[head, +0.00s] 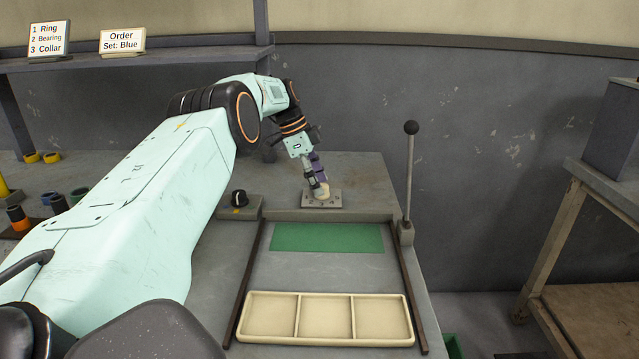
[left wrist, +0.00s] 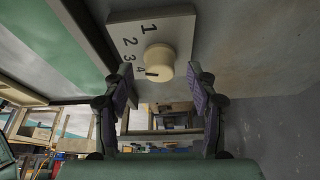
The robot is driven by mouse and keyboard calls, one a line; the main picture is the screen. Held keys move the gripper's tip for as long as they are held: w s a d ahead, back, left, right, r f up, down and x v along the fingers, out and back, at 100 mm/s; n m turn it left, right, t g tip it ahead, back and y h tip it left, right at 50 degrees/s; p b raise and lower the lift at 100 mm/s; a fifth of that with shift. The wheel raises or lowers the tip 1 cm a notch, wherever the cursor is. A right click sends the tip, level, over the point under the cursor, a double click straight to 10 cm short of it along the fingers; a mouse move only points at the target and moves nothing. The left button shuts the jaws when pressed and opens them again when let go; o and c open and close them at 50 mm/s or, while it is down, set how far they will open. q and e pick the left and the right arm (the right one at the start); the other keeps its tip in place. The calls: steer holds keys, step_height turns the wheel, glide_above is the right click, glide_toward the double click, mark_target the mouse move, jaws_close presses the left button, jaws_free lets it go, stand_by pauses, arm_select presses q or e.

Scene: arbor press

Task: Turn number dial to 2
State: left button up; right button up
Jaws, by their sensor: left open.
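The number dial is a cream round knob (left wrist: 160,60) on a grey plate marked 1 to 4, which also shows in the head view (head: 335,199) at the back of the bench. A dark pointer mark on the knob's lower left lies nearest the 4. My left gripper (head: 315,180) reaches down at the dial; in the left wrist view its two purple-padded fingers (left wrist: 160,73) are open, one on each side of the knob, with gaps showing. I cannot tell how deep the fingertips reach around it. My right gripper is not in view.
A black knob (head: 239,198) on a grey block stands left of the dial. A ball-topped lever (head: 409,170) rises to the right. A green mat (head: 328,237) and a cream three-part tray (head: 325,341) lie in front. Signs (head: 122,40) stand on the back shelf.

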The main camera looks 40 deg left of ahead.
arm_select(q)
steer(key=v, duration=0.6)
steer(key=shift+r, duration=0.2)
steer(key=shift+c, duration=0.2)
